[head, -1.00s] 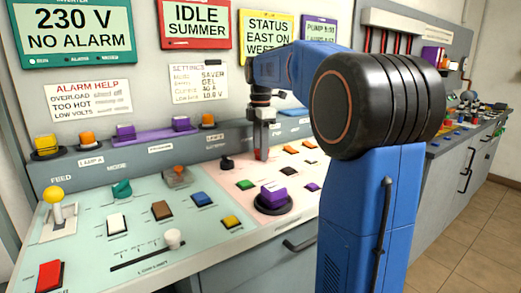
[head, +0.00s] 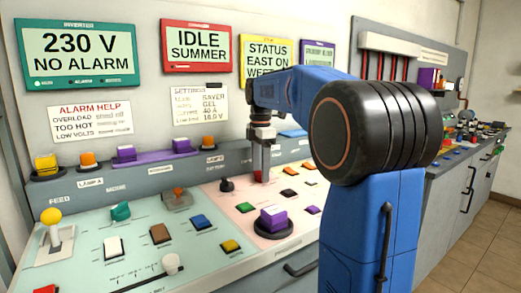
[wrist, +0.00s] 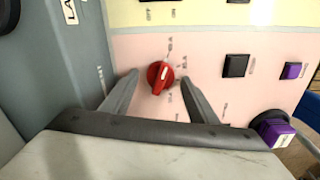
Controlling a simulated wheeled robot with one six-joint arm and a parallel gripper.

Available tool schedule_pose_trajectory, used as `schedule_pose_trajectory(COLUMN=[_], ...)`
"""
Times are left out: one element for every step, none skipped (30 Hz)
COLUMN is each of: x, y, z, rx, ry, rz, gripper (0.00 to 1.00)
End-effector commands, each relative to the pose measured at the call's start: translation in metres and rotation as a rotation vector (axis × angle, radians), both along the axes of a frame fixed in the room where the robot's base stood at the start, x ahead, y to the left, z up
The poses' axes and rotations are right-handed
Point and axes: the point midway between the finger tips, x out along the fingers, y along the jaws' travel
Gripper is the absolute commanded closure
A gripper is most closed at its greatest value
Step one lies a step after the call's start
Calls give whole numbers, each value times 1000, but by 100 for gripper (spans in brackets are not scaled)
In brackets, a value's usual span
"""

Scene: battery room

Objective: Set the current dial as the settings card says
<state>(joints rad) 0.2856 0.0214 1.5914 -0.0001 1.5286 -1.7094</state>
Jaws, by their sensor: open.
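The settings card (head: 201,104) hangs on the wall in the head view; its current line seems to read 40 A. A red dial (wrist: 160,77) sits on the pink panel in the wrist view, with small marks around it that are too blurred to read. Its grip ridge slants from upper right to lower left. My gripper (wrist: 160,82) is open, one finger on each side of the dial, with visible gaps. In the head view my gripper (head: 260,165) points down at the pink panel and mostly hides the dial.
A black knob (head: 226,184) stands left of my gripper. A purple button on a round black base (head: 273,220) stands nearer the front edge. Several small square buttons lie to the right. A white slider knob (head: 172,263) and a yellow-ball lever (head: 50,216) are on the green panel.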

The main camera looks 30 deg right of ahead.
Motion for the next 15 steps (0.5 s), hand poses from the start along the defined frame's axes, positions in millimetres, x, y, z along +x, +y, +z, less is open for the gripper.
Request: schedule_pose_trajectory(x=[1, 1, 1, 1, 1, 1, 1, 1, 1, 1, 1, 1, 1, 1, 1], y=[0, 0, 0, 0, 0, 0, 0, 0, 0, 0, 0, 0, 0, 0, 0], z=[6, 10, 16, 21, 27, 34, 41, 47, 55, 61, 67, 75, 81, 87, 95], rx=[0, 0, 0, 0, 0, 0, -2, 0, -2, 0, -2, 0, -2, 0, -2], ry=[-3, -3, -2, -3, -3, -3, -4, -3, -4, -2, -4, -3, -4, -3, -4], rz=[0, 0, 0, 0, 0, 0, 0, 0, 0, 0, 0, 0, 0, 0, 0], gripper=[46, 46, 46, 46, 46, 46, 46, 46, 46, 46, 46, 46, 46, 46, 46])
